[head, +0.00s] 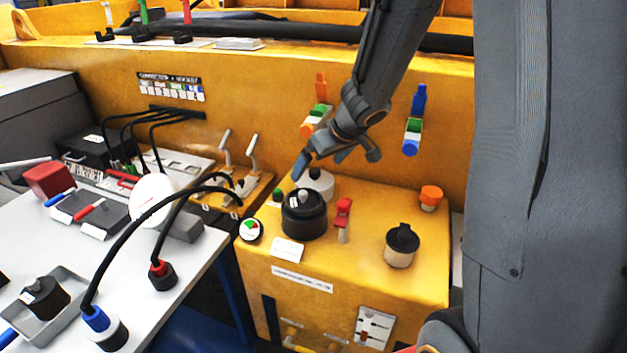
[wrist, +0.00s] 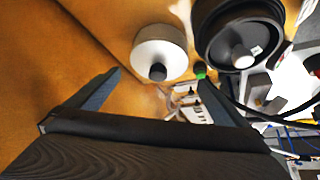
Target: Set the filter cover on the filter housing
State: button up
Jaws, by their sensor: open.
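A pale round cover-like part with a dark knob (head: 319,184) sits on the yellow casting's top, behind a black round body with a light knob and white label (head: 303,220). I cannot tell for certain which is the filter cover and which the filter housing. My gripper (head: 335,160) is open and empty just above the pale part. In the wrist view the pale part (wrist: 158,48) lies beyond the spread fingertips (wrist: 153,77), its dark knob between them in the picture. The black body (wrist: 240,30) shows to its right. No contact is visible.
A red switch (head: 343,212), a black-capped cream jar (head: 401,247) and an orange knob (head: 431,197) stand on the casting. Levers (head: 252,150) rise at its left. A white table (head: 200,262) with cables and a tray (head: 62,318) is at lower left.

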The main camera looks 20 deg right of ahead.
aim_at(315, 170)
jog(key=shift+w+d+f+b, duration=0.1)
jog(key=shift+w+f+b, duration=0.15)
jog(key=shift+f, duration=0.2)
jog(key=shift+w+d+f+b, duration=0.1)
jog(key=shift+w+f+b, duration=0.15)
jog(key=shift+f, duration=0.2)
jog(key=b+x, duration=0.2)
jog(key=x, duration=0.2)
jog(key=shift+a+f, duration=0.1)
jog(key=shift+f, duration=0.2)
jog(key=shift+r, duration=0.1)
jog(key=c, duration=1.6)
jog(key=shift+r, duration=0.2)
notch_tip(315, 170, up, 3)
jog(key=p, duration=0.3)
jog(key=shift+f+p, duration=0.15)
jog(key=shift+p, duration=0.25)
jog(key=b, duration=0.2)
jog(key=shift+f+b, duration=0.3)
jog(key=shift+b, duration=0.05)
jog(key=t+b, duration=0.1)
jog(key=b, duration=0.6)
jog(key=shift+s+f+t+b, duration=0.1)
jog(key=shift+s+t+b, duration=0.05)
jog(key=shift+t+b, duration=0.2)
